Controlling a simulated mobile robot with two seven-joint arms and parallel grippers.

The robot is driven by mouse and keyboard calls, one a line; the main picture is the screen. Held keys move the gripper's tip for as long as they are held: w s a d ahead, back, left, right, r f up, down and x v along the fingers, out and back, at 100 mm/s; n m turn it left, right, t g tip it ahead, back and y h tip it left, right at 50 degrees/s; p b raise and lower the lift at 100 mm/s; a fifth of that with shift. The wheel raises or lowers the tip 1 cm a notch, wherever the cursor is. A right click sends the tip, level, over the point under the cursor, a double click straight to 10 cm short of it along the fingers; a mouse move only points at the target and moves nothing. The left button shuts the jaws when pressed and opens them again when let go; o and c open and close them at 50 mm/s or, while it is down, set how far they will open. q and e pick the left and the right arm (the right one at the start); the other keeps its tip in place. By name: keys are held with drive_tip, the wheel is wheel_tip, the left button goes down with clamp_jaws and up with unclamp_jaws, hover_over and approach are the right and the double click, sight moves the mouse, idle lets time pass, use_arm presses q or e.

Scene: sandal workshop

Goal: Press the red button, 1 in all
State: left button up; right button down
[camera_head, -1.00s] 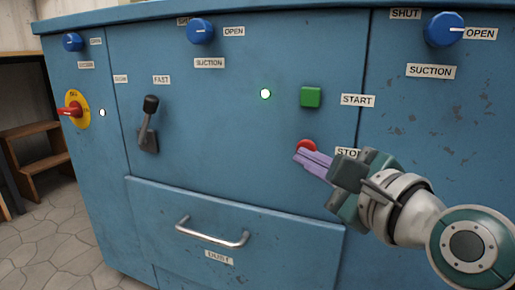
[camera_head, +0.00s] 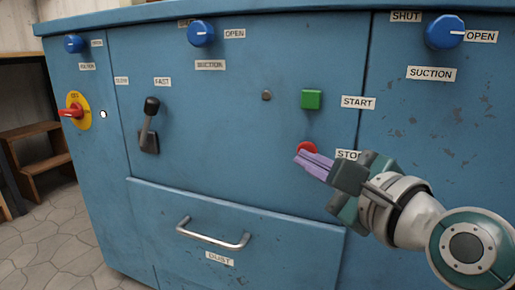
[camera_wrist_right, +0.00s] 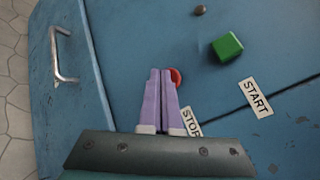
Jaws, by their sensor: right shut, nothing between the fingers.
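The red button (camera_head: 307,147) sits on the blue cabinet front, beside the STOP label and below the green START button. My right gripper (camera_head: 299,158) is shut and empty, its purple fingertips right at the red button and covering its lower part. In the right wrist view the red button (camera_wrist_right: 177,76) shows just beside the shut fingertips (camera_wrist_right: 161,72); I cannot tell whether they touch it. The indicator lamp (camera_head: 266,95) left of the green button is dark. My left gripper is not in view.
The green button (camera_head: 311,99) is above the red one. Blue knobs (camera_head: 201,33) line the top, a black lever (camera_head: 149,125) and a red-and-yellow switch (camera_head: 75,111) are at left. A drawer handle (camera_head: 213,235) sticks out below. Wooden steps (camera_head: 43,165) stand at far left.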

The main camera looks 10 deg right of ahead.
drive_tip(key=shift+s+a+p, duration=0.3)
drive_tip(key=shift+s+a, duration=0.05)
drive_tip(key=shift+s, duration=0.2)
drive_tip(key=s+a+p, duration=0.1)
drive_tip(key=s, duration=0.1)
drive_tip(key=s+a+p, duration=0.1)
drive_tip(key=s, duration=0.1)
drive_tip(key=shift+a, duration=0.4)
drive_tip(key=shift+p, duration=0.3)
